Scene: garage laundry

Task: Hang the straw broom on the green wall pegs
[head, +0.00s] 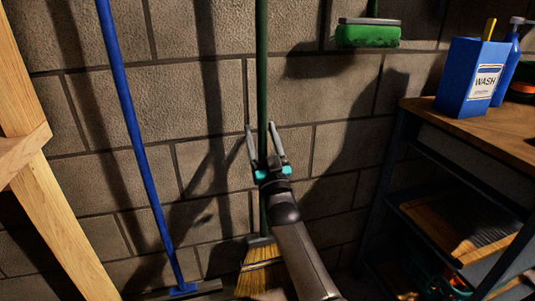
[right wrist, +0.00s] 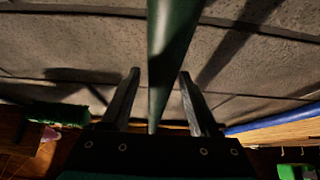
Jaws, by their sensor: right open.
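The straw broom stands upright against the block wall, its long green handle (head: 262,60) running up out of the top of the head view. Its yellow straw head (head: 262,272) is low, partly covered by my right arm. My right gripper (head: 261,127) is open, with one finger on each side of the handle. In the right wrist view the handle (right wrist: 172,45) passes between the open fingers (right wrist: 159,73), with gaps beside it. The green wall pegs are not in view. My left gripper is not in view.
A blue-handled tool (head: 135,130) leans at left beside a wooden frame (head: 50,200). A green brush (head: 367,35) hangs upper right. A workbench (head: 450,120) at right carries a blue wash box (head: 468,80) and a bottle. Bare wall lies between.

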